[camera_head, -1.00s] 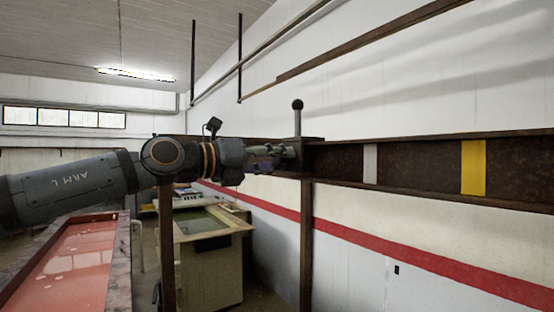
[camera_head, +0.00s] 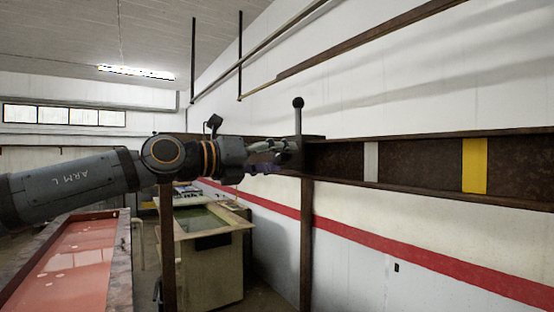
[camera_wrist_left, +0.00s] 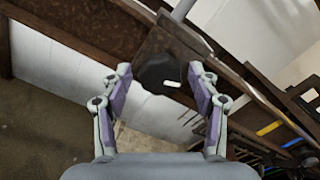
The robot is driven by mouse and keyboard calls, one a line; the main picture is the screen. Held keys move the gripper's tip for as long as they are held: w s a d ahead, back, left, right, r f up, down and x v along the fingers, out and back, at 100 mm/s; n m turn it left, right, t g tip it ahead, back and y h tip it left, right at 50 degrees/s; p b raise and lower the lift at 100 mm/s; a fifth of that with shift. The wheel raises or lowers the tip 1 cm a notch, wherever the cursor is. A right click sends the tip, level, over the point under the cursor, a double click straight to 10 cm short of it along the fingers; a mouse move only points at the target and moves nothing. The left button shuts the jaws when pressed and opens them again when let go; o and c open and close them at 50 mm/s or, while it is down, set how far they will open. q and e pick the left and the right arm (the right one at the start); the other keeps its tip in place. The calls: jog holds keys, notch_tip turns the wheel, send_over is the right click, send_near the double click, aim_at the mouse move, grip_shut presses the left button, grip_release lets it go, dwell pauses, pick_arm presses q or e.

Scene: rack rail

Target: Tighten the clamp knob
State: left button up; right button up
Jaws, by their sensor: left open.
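The clamp knob (camera_wrist_left: 158,74) is dark and round with a small white mark, seen face-on in the left wrist view. It sits on a brown plate on the rail. In the head view it is hidden behind my fingers. A grey lever with a dark ball top (camera_head: 298,103) stands up from the rail there. My right gripper is out of view.
The rusty rail (camera_head: 418,162) runs right along the white wall, with a grey band (camera_head: 371,162) and a yellow band (camera_head: 474,165). Brown posts (camera_head: 306,245) stand below it. A red-topped trough (camera_head: 70,258) and a beige tank (camera_head: 208,270) stand lower left.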

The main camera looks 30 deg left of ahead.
pick_arm(q)
jog(key=shift+r, duration=0.2)
jog(key=shift+a+r, duration=0.1)
jog(key=shift+r, duration=0.2)
notch_tip(320, 180, up, 9)
